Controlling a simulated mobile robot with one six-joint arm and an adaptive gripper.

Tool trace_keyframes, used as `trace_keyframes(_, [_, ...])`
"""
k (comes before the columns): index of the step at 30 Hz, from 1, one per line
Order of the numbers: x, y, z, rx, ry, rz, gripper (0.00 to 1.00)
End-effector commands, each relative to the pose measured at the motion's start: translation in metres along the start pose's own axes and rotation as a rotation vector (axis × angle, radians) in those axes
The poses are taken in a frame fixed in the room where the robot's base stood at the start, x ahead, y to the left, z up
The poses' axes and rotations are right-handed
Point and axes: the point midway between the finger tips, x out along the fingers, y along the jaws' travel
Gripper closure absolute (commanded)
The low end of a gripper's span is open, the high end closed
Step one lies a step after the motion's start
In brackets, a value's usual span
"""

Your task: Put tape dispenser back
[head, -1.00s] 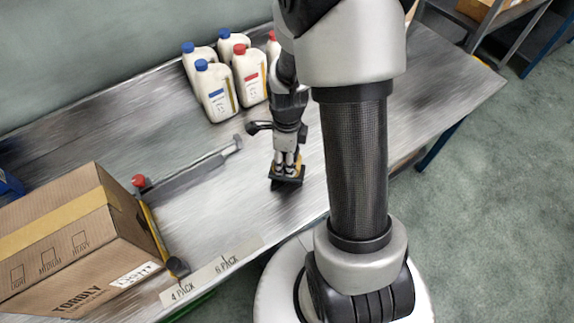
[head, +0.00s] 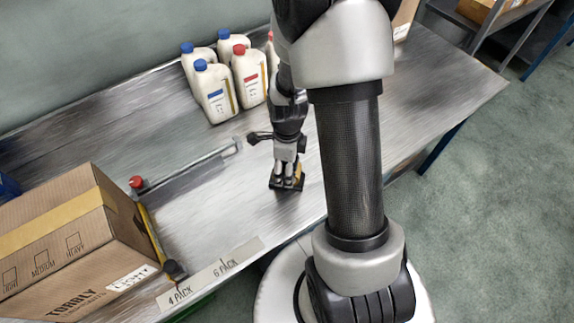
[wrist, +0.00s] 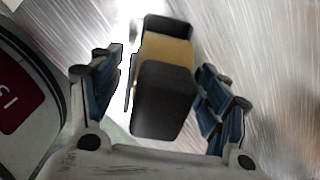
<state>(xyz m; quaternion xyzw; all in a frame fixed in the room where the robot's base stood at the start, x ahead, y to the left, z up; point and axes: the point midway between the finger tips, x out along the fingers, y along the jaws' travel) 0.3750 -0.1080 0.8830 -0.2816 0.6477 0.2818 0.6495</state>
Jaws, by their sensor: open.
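The tape dispenser (wrist: 163,95) is a black body with a tan tape roll in it. In the head view the tape dispenser (head: 286,182) sits on the metal table, mostly hidden under my gripper (head: 288,172). My gripper is open and points down over it.
Several white bottles (head: 215,92) with blue or red caps stand behind my gripper. A cardboard box (head: 60,240) is at the left, beside a bar with a red knob (head: 137,182). A label strip (head: 210,275) marks the front edge. The table (head: 420,90) is clear at right.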

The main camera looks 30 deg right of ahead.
Motion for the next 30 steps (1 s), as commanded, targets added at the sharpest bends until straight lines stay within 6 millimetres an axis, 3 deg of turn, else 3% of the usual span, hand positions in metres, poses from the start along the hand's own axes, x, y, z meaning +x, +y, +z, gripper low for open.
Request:
trace_keyframes(10, [-0.009, -0.001, 0.000, 0.000, -0.001, -0.002, 0.30])
trace_keyframes(24, [-0.103, -0.001, 0.000, 0.000, -0.002, -0.004, 0.30])
trace_keyframes(30, [-0.122, 0.000, 0.000, -0.005, -0.001, -0.002, 0.30])
